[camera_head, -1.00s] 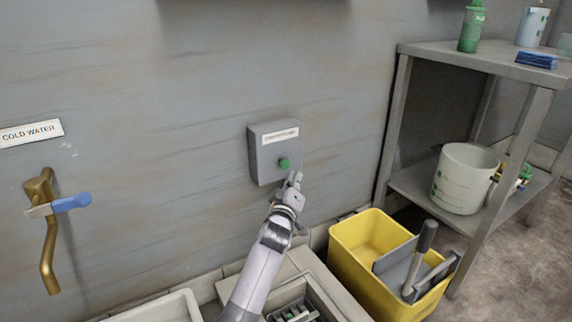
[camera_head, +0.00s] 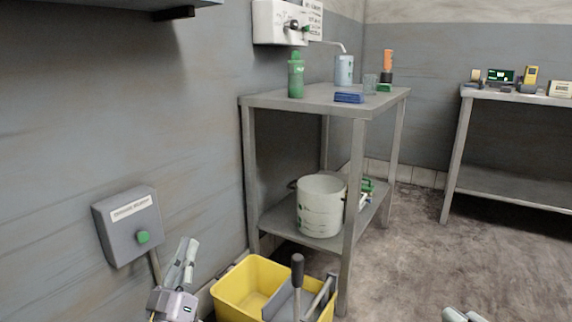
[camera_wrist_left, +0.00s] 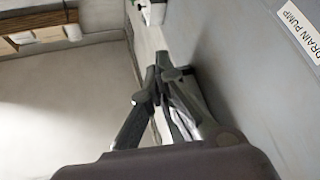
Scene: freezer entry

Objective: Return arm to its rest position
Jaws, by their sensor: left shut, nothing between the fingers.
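My left gripper (camera_head: 187,250) is at the lower left of the head view, fingers together and empty, pointing up. It is right of the grey wall box (camera_head: 115,238) with a green button (camera_head: 143,237), and a gap shows between fingers and button. In the left wrist view the dark fingers of the left gripper (camera_wrist_left: 158,82) come together with nothing between them. Two pale tips at the bottom edge of the head view look like my right gripper (camera_head: 466,314); the rest of it is cut off.
A yellow mop bucket (camera_head: 232,288) stands close to the right of my left gripper. Behind it is a metal shelf table (camera_head: 262,101) with a white pot (camera_head: 321,190) below. The floor (camera_head: 415,250) to the right is clear. A "DRAIN PUMP" label (camera_wrist_left: 300,30) shows in the left wrist view.

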